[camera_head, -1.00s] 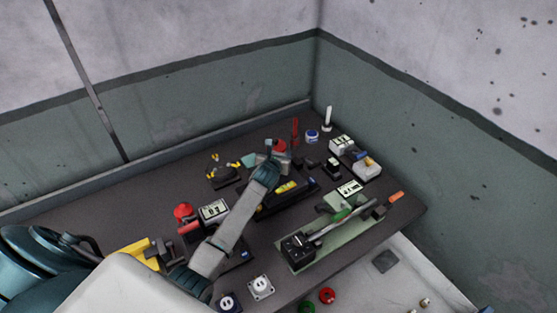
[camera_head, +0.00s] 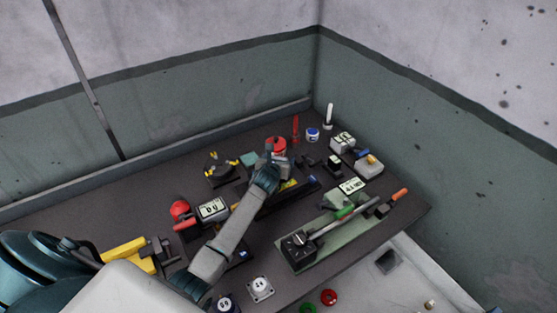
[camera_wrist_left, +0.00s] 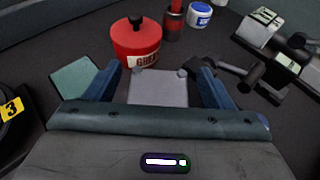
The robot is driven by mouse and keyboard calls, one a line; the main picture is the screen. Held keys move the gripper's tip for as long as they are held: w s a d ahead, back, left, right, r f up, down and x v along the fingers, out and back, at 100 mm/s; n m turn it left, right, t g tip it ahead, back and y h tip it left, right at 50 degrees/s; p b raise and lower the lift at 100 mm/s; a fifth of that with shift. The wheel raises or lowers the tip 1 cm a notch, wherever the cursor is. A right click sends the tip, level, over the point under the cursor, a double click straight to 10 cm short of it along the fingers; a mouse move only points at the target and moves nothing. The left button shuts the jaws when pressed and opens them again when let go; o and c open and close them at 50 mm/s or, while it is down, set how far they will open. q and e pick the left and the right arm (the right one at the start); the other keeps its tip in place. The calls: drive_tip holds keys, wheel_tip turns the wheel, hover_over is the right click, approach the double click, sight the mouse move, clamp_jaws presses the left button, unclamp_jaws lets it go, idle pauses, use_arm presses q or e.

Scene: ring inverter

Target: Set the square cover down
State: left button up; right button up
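The grey square cover (camera_wrist_left: 158,88) lies between the two fingers of my left gripper (camera_wrist_left: 158,72) in the left wrist view. The fingertips are at its two sides, and the gripper seems shut on it. The lower part of the cover is hidden by the gripper body. In the head view my left gripper (camera_head: 275,164) is over the back middle of the bench, in front of the red pot. Whether the cover touches the surface below cannot be told. My right gripper is not in view.
The red pot (camera_wrist_left: 136,42) is just beyond the cover. A teal square (camera_wrist_left: 84,76) lies left of the fingers. A dark device with yellow parts (camera_head: 220,168) is left, and a green tray (camera_head: 318,252) is at the front right. Bare bench (camera_head: 60,208) extends left.

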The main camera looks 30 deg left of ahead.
use_arm(q)
drive_tip(key=shift+r, duration=0.15)
drive_tip(key=p+v, duration=0.1)
drive_tip(key=v, duration=1.1)
idle(0.3)
